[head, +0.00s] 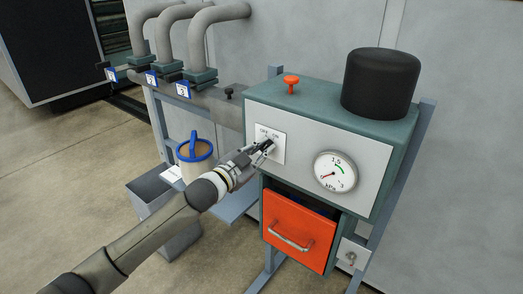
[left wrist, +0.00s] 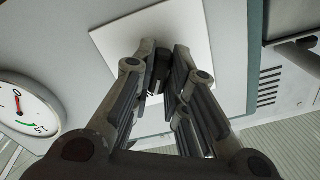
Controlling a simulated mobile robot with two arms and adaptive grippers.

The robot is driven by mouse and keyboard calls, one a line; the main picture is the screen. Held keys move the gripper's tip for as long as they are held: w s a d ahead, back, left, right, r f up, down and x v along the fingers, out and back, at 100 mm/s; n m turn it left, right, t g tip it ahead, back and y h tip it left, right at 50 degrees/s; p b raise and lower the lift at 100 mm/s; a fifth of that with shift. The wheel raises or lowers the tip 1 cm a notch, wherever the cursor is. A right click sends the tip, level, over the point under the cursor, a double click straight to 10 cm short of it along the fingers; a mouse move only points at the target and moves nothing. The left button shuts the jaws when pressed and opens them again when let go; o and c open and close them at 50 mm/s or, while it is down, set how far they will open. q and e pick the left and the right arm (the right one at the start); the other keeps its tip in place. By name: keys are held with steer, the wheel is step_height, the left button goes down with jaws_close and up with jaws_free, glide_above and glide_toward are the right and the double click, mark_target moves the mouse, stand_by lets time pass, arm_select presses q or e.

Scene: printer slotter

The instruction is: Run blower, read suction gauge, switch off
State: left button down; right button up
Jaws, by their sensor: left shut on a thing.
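The blower cabinet carries a white switch plate (head: 262,131) marked OFF and ON. My left gripper (head: 266,147) reaches this plate from the lower left and is shut on the dark switch knob. In the left wrist view the knob (left wrist: 160,72) sits between the two fingers, in front of the plate (left wrist: 120,45). The fingers hide much of the knob, so its setting is unclear. The round suction gauge (head: 335,171) is right of the plate, marked kPa; its red needle points to the lower left, away from the green arc. My right gripper is not in view.
A black motor cover (head: 381,83) and an orange knob (head: 291,82) stand on the cabinet top. An orange drawer (head: 297,236) with a handle is below. Numbered grey pipes (head: 180,35), a blue-rimmed container (head: 195,150) and a grey bin (head: 165,215) are at left.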

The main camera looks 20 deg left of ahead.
arm_select(q)
steer(key=c, duration=1.4)
jaws_free()
steer(key=shift+c, duration=0.2)
steer(key=shift+s+a+f, duration=0.1)
steer(key=shift+s+a, duration=0.1)
steer(key=shift+s, duration=0.3)
steer(key=v, duration=1.1)
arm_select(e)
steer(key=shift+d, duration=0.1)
